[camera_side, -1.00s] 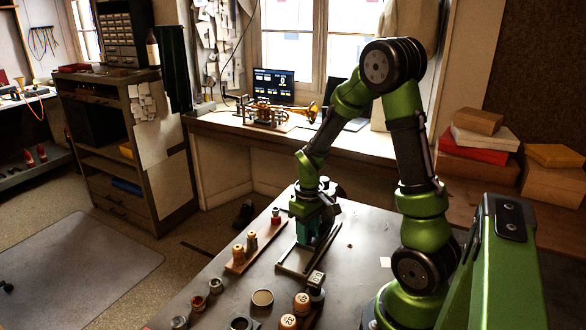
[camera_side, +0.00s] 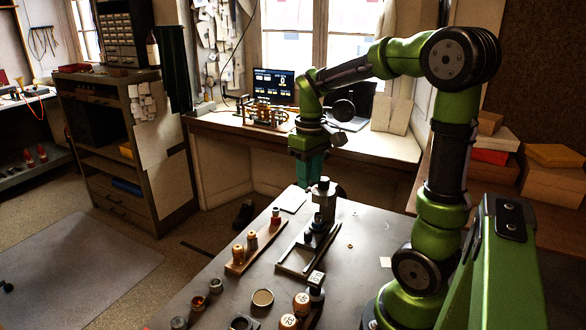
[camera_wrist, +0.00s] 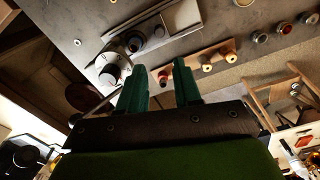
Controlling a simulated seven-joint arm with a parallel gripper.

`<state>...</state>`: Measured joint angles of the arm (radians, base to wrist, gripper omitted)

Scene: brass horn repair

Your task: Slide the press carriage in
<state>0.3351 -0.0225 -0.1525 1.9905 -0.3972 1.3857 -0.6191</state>
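The press (camera_side: 323,203) stands at the far end of a flat track (camera_side: 297,260) on the bench. The press carriage (camera_side: 313,236), a small dark block with a round top, sits on the track close in front of the press column. I cannot tell whether it touches the press. In the wrist view the carriage (camera_wrist: 135,42) shows beside the pale round press (camera_wrist: 112,68). My gripper (camera_wrist: 160,78) is open with two teal fingers apart and nothing between them. In the side view my gripper (camera_side: 307,172) hangs above and behind the press, clear of it.
A wooden rack (camera_side: 240,262) with several small cork-topped parts lies left of the track. Several cups and round parts, including a round tin (camera_side: 262,298), stand toward the front. A white sheet (camera_side: 291,200) lies at the far left. The bench right of the track is mostly clear.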

